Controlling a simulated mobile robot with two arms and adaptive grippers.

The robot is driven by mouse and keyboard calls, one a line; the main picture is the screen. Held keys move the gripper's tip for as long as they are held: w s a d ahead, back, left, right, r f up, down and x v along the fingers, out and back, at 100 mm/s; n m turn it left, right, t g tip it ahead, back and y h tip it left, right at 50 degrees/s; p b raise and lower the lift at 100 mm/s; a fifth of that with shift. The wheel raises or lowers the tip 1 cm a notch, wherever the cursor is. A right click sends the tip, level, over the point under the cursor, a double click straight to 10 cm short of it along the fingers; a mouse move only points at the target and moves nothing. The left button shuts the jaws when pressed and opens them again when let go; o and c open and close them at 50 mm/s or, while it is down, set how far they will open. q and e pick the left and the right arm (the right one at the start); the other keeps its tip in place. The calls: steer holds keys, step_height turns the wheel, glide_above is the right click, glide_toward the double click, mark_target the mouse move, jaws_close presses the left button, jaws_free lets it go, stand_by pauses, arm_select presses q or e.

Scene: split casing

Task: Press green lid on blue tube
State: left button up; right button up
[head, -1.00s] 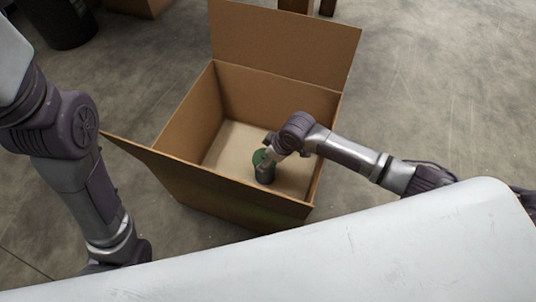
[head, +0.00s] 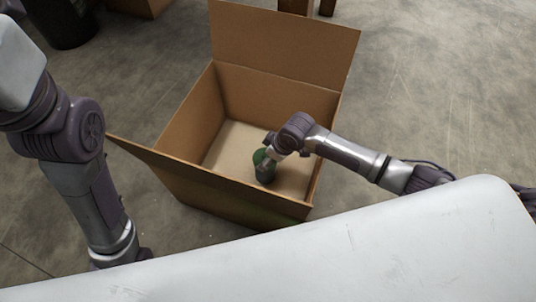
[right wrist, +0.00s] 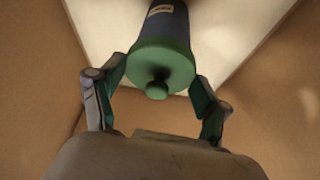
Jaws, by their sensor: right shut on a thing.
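The blue tube (right wrist: 168,24) is dark, with a small pale label, and stands in the open cardboard box. It also shows in the head view (head: 266,176). The green lid (right wrist: 162,65), with a round knob, covers the tube's near end in the right wrist view, and I see no clear gap between them. My right gripper (right wrist: 160,75) has its green-padded fingers on both sides of the lid, shut on it. In the head view my right gripper (head: 268,153) reaches down into the box over the tube. My left arm shows at the left; its gripper is hidden behind the white surface in front.
The cardboard box (head: 180,185) has raised flaps at the back and the front left. Its floor around the tube looks clear. A dark bin (head: 62,22) and brown objects stand on the concrete floor at the back.

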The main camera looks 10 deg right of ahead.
steer(key=o, duration=0.8)
